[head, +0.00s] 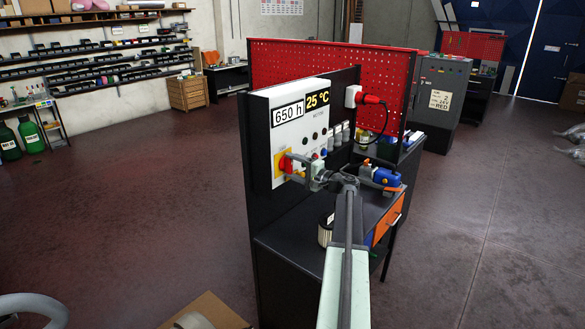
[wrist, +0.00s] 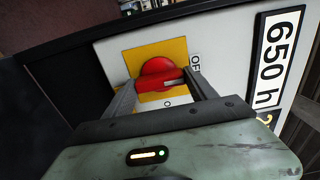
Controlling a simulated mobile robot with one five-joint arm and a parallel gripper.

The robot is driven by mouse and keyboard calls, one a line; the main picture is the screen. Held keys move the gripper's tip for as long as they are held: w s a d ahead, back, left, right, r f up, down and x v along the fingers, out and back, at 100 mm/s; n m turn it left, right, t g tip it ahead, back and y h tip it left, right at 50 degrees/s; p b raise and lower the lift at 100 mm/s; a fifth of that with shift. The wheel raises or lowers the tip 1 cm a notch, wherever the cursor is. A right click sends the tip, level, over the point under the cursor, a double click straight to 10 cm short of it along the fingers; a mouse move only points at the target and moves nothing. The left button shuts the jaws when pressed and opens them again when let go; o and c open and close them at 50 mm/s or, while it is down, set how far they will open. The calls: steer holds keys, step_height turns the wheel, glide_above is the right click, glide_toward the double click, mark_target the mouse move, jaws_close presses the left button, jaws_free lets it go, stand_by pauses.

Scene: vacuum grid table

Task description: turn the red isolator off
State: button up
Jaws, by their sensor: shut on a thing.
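The red isolator (head: 284,165) is a rotary knob on a yellow plate at the lower left of the white panel (head: 291,134). In the wrist view the red isolator (wrist: 158,72) has a raised bar lying roughly across the picture, with a pale mark towards its right end. My gripper (wrist: 162,82) has one finger at each end of this bar and is shut on it. In the head view my gripper (head: 295,161) is at the panel and partly hides the isolator. Lettering that looks like "OF" and a small "O" show beside the yellow plate (wrist: 134,60), partly covered by the fingers.
The panel carries a "650 h" display (head: 288,113), a "25 °C" display (head: 318,100) and several knobs. A red plug (head: 371,99) with a cable is at its right. A blue and orange pump (head: 383,177) and a ribbed cylinder (head: 325,232) stand on the dark bench (head: 285,240).

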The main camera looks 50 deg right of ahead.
steer(key=shift+f, duration=0.1)
stand_by(0.3)
steer(key=o, duration=1.4)
steer(key=shift+c, duration=0.2)
steer(key=s, duration=0.7)
steer(key=shift+s+d, duration=0.3)
steer(key=shift+s, duration=0.1)
